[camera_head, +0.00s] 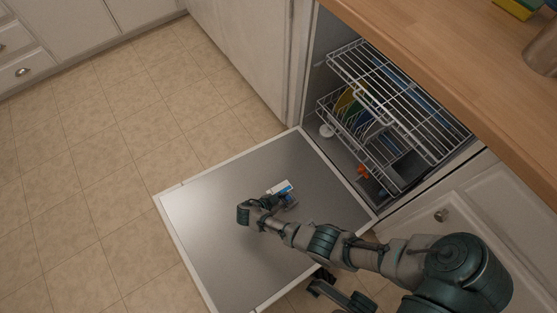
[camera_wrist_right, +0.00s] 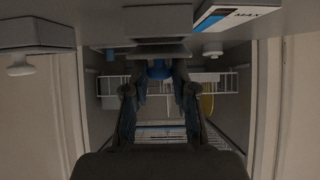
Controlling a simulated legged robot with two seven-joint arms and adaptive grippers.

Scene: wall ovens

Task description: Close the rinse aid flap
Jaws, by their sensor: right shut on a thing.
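The dishwasher door (camera_head: 195,215) is folded down flat, inner side up. The dispenser (camera_head: 281,187), with a white and blue label, sits on its inner face. The label also shows at the top right of the right wrist view (camera_wrist_right: 228,14). My right gripper (camera_head: 275,202) is low over the door beside the dispenser. In the right wrist view its fingers (camera_wrist_right: 160,80) close in around a small grey and blue part (camera_wrist_right: 159,68), which I take for the rinse aid flap. The fingers hide much of it. A dark part of me at the bottom edge may be my left gripper (camera_head: 330,287).
The dishwasher's wire racks (camera_head: 385,85) hold plates, and an orange item (camera_head: 362,172) lies low inside. A wooden counter (camera_head: 450,50) is above. Cabinets flank the opening. The tiled floor (camera_head: 90,170) left of the door is clear.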

